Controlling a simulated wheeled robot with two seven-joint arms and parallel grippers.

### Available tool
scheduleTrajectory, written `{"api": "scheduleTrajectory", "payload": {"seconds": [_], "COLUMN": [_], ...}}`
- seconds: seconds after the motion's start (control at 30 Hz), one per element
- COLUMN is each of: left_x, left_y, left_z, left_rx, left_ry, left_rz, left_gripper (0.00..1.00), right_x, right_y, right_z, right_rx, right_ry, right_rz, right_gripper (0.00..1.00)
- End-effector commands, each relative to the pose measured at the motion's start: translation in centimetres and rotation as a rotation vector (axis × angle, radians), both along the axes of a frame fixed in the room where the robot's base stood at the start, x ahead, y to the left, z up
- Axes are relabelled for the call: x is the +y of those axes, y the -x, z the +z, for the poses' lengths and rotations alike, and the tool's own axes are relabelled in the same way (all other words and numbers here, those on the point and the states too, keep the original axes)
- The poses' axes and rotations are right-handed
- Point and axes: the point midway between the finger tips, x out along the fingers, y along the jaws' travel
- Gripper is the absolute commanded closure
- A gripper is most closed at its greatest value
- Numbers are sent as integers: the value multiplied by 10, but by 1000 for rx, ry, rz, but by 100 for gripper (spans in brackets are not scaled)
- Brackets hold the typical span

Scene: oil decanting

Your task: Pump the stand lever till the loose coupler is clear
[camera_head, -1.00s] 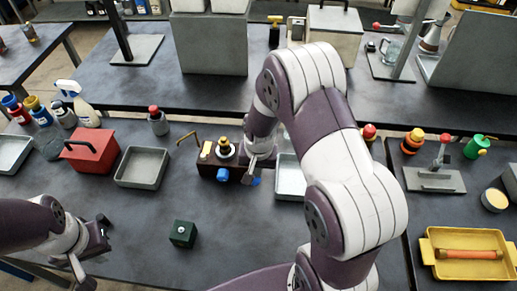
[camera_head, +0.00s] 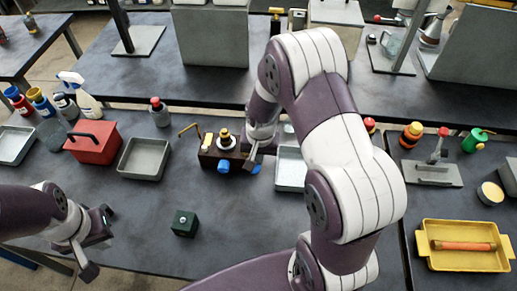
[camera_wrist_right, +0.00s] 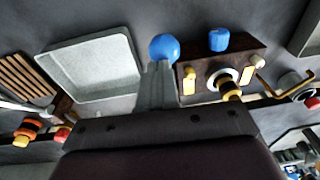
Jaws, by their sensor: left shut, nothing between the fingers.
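A dark brown stand (camera_head: 209,158) is on the table at mid-view, with yellow fittings and a pale ring with a yellow top (camera_head: 225,138). The stand (camera_wrist_right: 253,57) also shows in the right wrist view. A blue ball knob (camera_wrist_right: 164,47) sits at the tips of my right gripper (camera_wrist_right: 157,80), beside the stand. The fingers are close together and seem shut on the knob's lever, whose shaft they hide. In the head view my right gripper (camera_head: 252,155) is at the stand's right end. My left gripper (camera_head: 98,245) is shut and empty at the lower left. I cannot tell which fitting is the coupler.
A grey tray (camera_head: 143,158) and a red toolbox (camera_head: 93,143) stand left of the brown stand. Another grey tray (camera_head: 290,168) is close on its right, partly behind my arm. A dark green block (camera_head: 185,223) lies in front, with clear table around it.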

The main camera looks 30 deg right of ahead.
Motion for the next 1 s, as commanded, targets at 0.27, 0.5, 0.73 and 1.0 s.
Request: {"api": "scheduleTrajectory", "payload": {"seconds": [0.27, 0.5, 0.73, 1.0], "left_x": [0, 0, 0, 0], "left_y": [0, 0, 0, 0], "left_z": [-6, -11, -11, -11], "left_rx": [0, 0, -1, -1], "left_ry": [0, 0, 0, 0], "left_rz": [0, 0, 0, 0], "left_gripper": [100, 100, 100, 100], "right_x": [8, 14, 15, 15], "right_y": [18, 32, 35, 35], "right_z": [61, 94, 101, 101], "right_rx": [-8, -4, -2, -2], "right_ry": [1, 0, 0, 0], "right_rz": [3, 1, 1, 1], "right_gripper": [100, 100, 100, 100]}}
